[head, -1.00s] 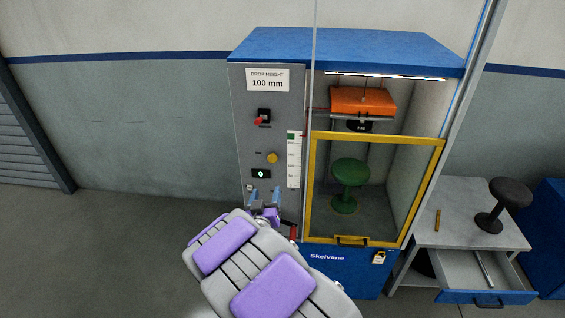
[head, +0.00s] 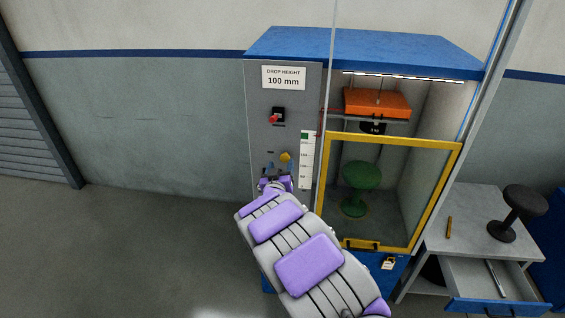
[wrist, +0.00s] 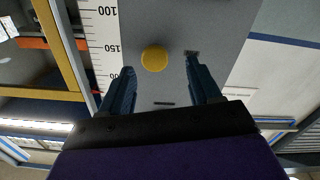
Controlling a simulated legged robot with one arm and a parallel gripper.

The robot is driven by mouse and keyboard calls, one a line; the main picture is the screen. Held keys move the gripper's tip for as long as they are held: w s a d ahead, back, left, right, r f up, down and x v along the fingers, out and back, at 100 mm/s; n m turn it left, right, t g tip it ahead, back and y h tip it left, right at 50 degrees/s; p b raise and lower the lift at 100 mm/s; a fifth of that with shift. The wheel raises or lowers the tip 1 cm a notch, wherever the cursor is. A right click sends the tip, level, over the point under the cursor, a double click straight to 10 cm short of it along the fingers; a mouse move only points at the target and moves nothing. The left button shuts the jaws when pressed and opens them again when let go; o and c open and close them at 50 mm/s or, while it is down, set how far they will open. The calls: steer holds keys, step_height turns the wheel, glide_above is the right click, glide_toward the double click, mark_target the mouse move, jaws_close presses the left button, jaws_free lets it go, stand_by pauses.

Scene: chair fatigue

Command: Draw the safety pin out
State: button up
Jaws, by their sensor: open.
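The grey control panel (head: 257,130) of the drop-test machine carries a yellow round knob (head: 286,156). My gripper (head: 278,166) is open just in front of the panel, beside and slightly below this knob. In the wrist view the yellow knob (wrist: 154,58) shows between the spread fingertips of my gripper (wrist: 160,66), with nothing held. I cannot tell whether they touch the panel. A thin red part (head: 328,111) crosses the cabinet's left edge beside the orange weight block (head: 377,103). I cannot make out for sure which part is the safety pin.
A red switch (head: 275,117) sits higher on the panel, and a height scale (head: 306,160) runs along its right. The yellow-framed guard (head: 399,141) stands before a green stool (head: 361,175). A grey bench (head: 473,215) with an open drawer (head: 497,287) stands right.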

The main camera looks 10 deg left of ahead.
mark_target(284, 159)
steer(key=w, duration=0.3)
steer(key=shift+d, duration=0.25)
steer(key=shift+w+d+r, duration=0.1)
steer(key=shift+w+d, duration=0.25)
steer(key=shift+w, duration=0.15)
steer(key=shift+a, duration=0.5)
steer(key=shift+c, duration=0.7)
steer(key=shift+d, duration=0.35)
steer(key=c, duration=0.6)
steer(key=shift+a, duration=0.1)
jaws_close()
